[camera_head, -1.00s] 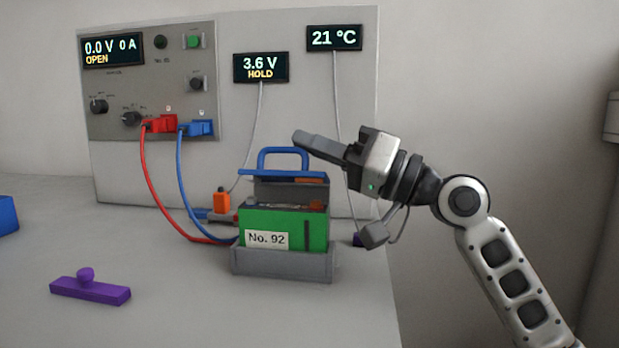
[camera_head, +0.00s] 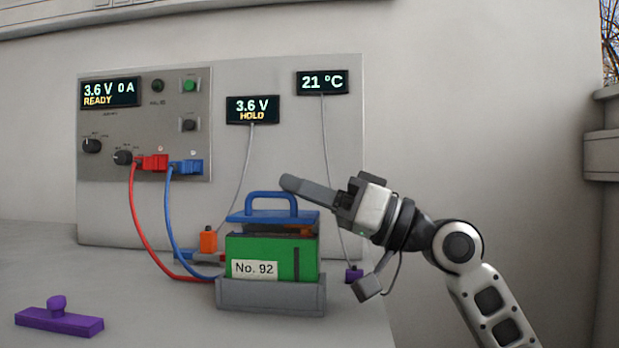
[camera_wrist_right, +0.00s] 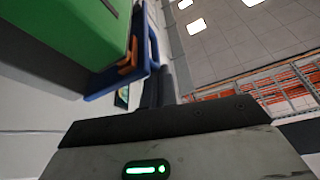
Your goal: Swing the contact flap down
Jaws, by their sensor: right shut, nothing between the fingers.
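The contact flap (camera_head: 272,217) is a blue plate with a blue loop handle. It lies roughly level over the top of the green battery (camera_head: 265,262), labelled No. 92, which sits in a grey cradle (camera_head: 270,297). Orange shows between flap and battery. My right gripper (camera_head: 290,185) is shut and empty, its fingertips at or just above the handle's top right; I cannot tell whether they touch. In the right wrist view the flap's blue edge (camera_wrist_right: 103,86) and the green battery (camera_wrist_right: 75,38) are upper left. My left gripper is out of view.
The cycler panel (camera_head: 145,195) reads 3.6 V, 0 A, READY. Red (camera_head: 138,220) and blue (camera_head: 172,225) cables run from it toward the cradle. An orange part (camera_head: 208,241) stands left of the battery. A purple knobbed bar (camera_head: 58,320) lies front left.

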